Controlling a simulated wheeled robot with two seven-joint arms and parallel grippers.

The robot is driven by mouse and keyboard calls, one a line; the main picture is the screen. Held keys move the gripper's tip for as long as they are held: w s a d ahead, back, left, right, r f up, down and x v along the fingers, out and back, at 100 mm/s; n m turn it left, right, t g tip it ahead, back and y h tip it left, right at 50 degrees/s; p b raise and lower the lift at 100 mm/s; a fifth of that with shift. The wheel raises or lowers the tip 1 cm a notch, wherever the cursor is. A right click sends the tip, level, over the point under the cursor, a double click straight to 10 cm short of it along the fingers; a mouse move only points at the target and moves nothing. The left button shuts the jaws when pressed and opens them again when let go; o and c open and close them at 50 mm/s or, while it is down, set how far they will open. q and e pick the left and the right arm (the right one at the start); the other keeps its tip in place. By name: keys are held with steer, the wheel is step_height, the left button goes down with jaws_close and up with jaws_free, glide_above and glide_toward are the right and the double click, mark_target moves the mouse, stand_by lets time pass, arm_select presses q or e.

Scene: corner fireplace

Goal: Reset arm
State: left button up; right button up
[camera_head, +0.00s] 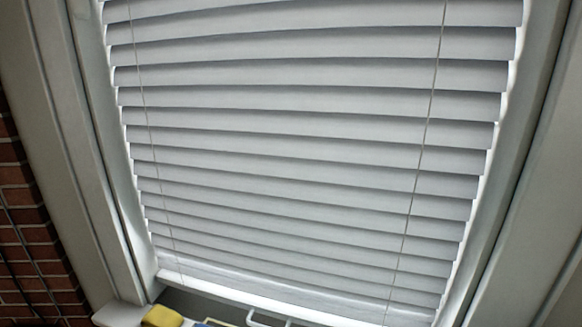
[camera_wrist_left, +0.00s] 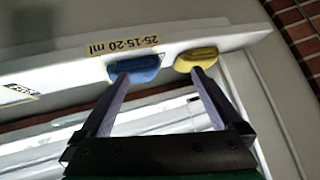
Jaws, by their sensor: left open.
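My left gripper (camera_wrist_left: 160,74) shows in the left wrist view with its two fingers spread and nothing between them. Its left fingertip overlaps a blue block-like object (camera_wrist_left: 140,72) in the picture, and its right fingertip overlaps a yellow one (camera_wrist_left: 196,60). I cannot tell whether either finger touches them. In the head view neither gripper shows. The yellow object (camera_head: 162,316) shows there at the bottom edge.
A window with grey slatted blinds (camera_head: 300,130) fills the head view, with a pale frame (camera_head: 85,150) and brick wall (camera_head: 25,215) at left. A white ledge (camera_wrist_left: 60,85) bears a printed label (camera_wrist_left: 133,45). White handle-like bars (camera_head: 268,318) show below the window.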

arm_select(q)
steer(key=s+d+f+g+h, duration=0.25)
steer(key=s+f+g, duration=0.45)
steer(key=s, duration=0.4)
steer(key=s+f+p, duration=0.2)
steer(key=f, duration=0.9)
steer(key=s+f+p, duration=0.1)
steer(key=s+f, duration=0.1)
steer(key=f, duration=0.9)
steer(key=s+a+f+p, duration=0.1)
steer(key=s+f, duration=0.4)
steer(key=s, duration=0.2)
steer(key=s+a+f+g+p, duration=0.1)
steer(key=s+f, duration=0.4)
steer(key=s, duration=0.3)
steer(key=shift+s+a+f+m+y, duration=0.15)
steer(key=shift+a+m+y, duration=0.2)
steer(key=shift+m+y, duration=0.1)
